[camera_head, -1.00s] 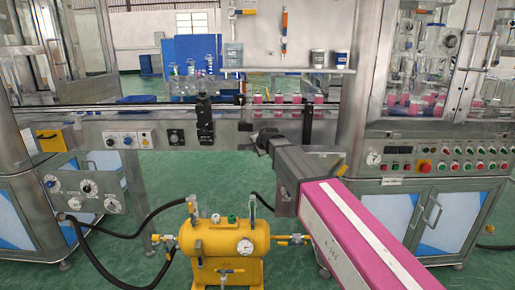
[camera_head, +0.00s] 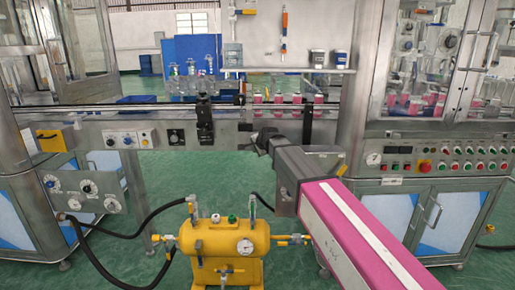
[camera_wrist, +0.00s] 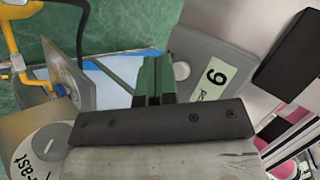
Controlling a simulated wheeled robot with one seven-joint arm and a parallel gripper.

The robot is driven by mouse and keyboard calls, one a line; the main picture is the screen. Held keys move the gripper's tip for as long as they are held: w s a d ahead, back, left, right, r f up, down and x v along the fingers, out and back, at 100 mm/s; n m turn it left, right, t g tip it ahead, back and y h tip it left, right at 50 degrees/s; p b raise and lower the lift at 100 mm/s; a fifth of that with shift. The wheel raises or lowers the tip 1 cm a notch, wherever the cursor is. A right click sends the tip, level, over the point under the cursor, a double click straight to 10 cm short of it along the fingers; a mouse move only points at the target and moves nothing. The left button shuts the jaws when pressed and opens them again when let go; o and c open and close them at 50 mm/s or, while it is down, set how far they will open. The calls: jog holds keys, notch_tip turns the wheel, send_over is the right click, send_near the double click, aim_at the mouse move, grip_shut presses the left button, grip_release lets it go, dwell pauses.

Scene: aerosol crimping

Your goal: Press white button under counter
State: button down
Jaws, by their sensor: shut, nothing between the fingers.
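In the wrist view, a small round white button (camera_wrist: 182,71) sits on the edge of a grey box (camera_wrist: 212,62) that carries a pale label with a single digit. My gripper (camera_wrist: 155,62) is shut and empty, its dark fingers together just left of the button. I cannot tell whether they touch it. In the head view, my gripper (camera_head: 260,138) is at the front edge of the steel counter (camera_head: 225,132), and my wrist hides the box and the button there.
A round dial (camera_wrist: 42,155) and a tilted metal plate (camera_wrist: 68,72) are close to the left of my gripper in the wrist view. A yellow tank (camera_head: 225,250) with hoses stands below left of my arm. Pink cans (camera_head: 280,99) stand on the line behind the counter.

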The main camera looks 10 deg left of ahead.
jog(key=shift+w+a, duration=0.1)
jog(key=shift+w, duration=0.25)
jog(key=shift+w+a, duration=0.1)
jog(key=shift+w, duration=0.35)
dwell(0.7)
jog(key=shift+s, duration=0.1)
jog(key=shift+s+d, duration=0.25)
jog(key=shift+s, duration=0.5)
jog(key=s, duration=0.2)
jog(key=s+d, duration=0.1)
jog(key=s, duration=0.2)
dwell(0.6)
dwell(0.5)
